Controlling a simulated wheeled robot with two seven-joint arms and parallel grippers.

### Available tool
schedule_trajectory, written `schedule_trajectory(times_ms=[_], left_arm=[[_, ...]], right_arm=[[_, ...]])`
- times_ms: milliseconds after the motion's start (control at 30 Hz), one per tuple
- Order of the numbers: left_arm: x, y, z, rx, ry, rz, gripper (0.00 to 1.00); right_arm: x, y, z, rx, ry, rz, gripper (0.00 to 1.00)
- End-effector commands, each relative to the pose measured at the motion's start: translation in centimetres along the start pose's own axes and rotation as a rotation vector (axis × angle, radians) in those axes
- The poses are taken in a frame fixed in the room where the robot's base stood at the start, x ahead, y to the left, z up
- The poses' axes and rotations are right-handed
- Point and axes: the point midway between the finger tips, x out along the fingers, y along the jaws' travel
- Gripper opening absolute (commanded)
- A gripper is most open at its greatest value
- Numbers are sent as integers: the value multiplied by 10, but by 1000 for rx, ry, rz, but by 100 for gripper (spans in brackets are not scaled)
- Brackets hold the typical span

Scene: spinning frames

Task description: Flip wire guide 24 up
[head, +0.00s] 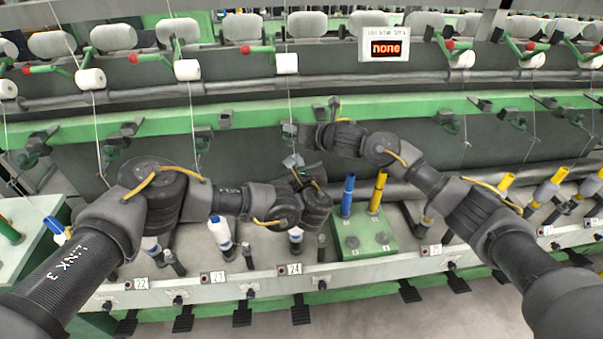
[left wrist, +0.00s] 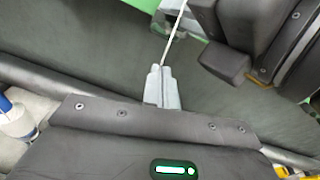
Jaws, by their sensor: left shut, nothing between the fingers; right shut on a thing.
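The label 24 (head: 290,269) is on the front rail, and a white thread (head: 290,95) hangs above it from a bobbin. Wire guide 24 is at the green beam above this label, mostly hidden by my right gripper (head: 293,130). The right gripper is shut on it; its exact tilt cannot be told. My left gripper (head: 292,161) is just below, pointing up, shut and empty. In the left wrist view its grey fingertips (left wrist: 163,75) are together, with the thread (left wrist: 178,22) running up from beside them. A dark part of my right gripper (left wrist: 228,62) is close at the right.
A green box (head: 363,238) with blue and yellow bobbins stands right of position 24. Neighbouring wire guides (head: 204,132) line the green beam. A white bobbin (head: 221,232) stands at position 23. Both arms are close together in front of the beam.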

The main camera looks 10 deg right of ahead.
Motion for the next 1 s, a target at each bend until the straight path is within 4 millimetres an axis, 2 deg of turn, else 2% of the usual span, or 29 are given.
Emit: schedule_trajectory(times_ms=[100,233,700,1000], left_arm=[[4,0,17,-2,-1,0,0],[6,0,26,-1,0,-1,0],[6,0,31,-1,5,1,0],[10,-1,46,-2,55,13,0]], right_arm=[[0,-2,0,1,1,-4,0],[0,-2,0,1,1,-4,0],[0,-2,0,1,1,-4,0],[0,-2,-1,1,2,-4,0]])
